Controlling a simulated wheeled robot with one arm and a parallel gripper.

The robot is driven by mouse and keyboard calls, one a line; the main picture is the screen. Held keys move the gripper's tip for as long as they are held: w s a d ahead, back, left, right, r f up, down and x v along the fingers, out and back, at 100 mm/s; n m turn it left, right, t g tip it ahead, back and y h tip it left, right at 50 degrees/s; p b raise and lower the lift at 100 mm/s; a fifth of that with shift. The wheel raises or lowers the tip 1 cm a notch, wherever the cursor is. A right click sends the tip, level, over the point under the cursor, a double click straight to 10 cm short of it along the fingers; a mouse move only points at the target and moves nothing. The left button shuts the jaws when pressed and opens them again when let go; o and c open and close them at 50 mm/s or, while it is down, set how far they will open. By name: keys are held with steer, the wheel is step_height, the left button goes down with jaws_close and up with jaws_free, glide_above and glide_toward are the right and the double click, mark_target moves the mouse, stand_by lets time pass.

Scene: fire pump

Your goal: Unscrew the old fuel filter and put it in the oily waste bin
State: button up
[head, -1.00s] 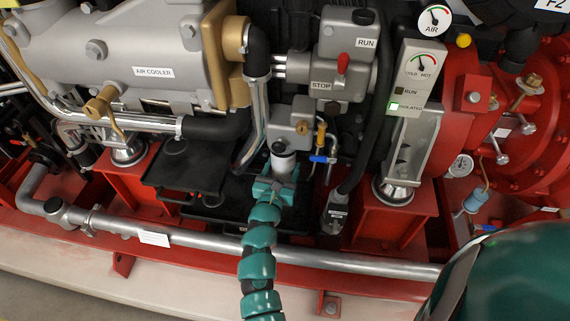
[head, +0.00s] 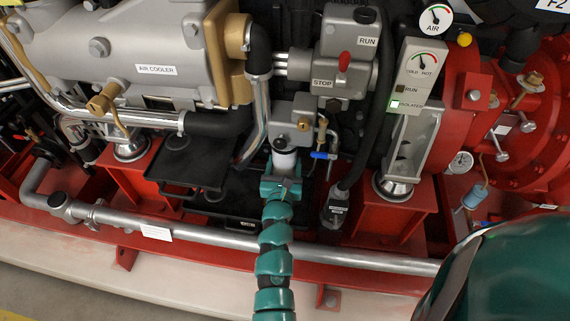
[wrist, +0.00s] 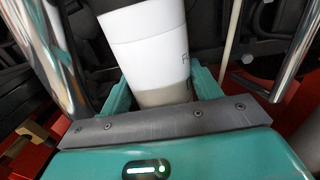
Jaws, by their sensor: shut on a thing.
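The old fuel filter (head: 285,160) is a white canister standing roughly upright below a grey filter head (head: 291,115) in the middle of the head view. I cannot tell whether its thread is still engaged. My gripper (head: 281,186) is shut around the filter's lower part, coming from below and in front. In the wrist view the filter (wrist: 148,38) is white with a grey lower band and partly hidden lettering, between my two teal fingers. Its top meets a dark part at the upper edge. No oily waste bin is in view.
A blue-handled valve (head: 322,155) sits close right of the filter. A black tray (head: 190,162) is to the left, beside a bent silver pipe (head: 256,125). A long horizontal pipe (head: 350,257) runs across the front, behind my arm. A black hose hangs further right.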

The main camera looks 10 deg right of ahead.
steer(key=shift+f+b, duration=0.95)
steer(key=shift+b, duration=0.2)
steer(key=shift+f+b, duration=0.35)
steer(key=shift+b, duration=0.05)
steer(key=b+v, duration=0.2)
steer(key=v, duration=1)
steer(key=shift+a, duration=0.4)
steer(key=shift+w, duration=0.2)
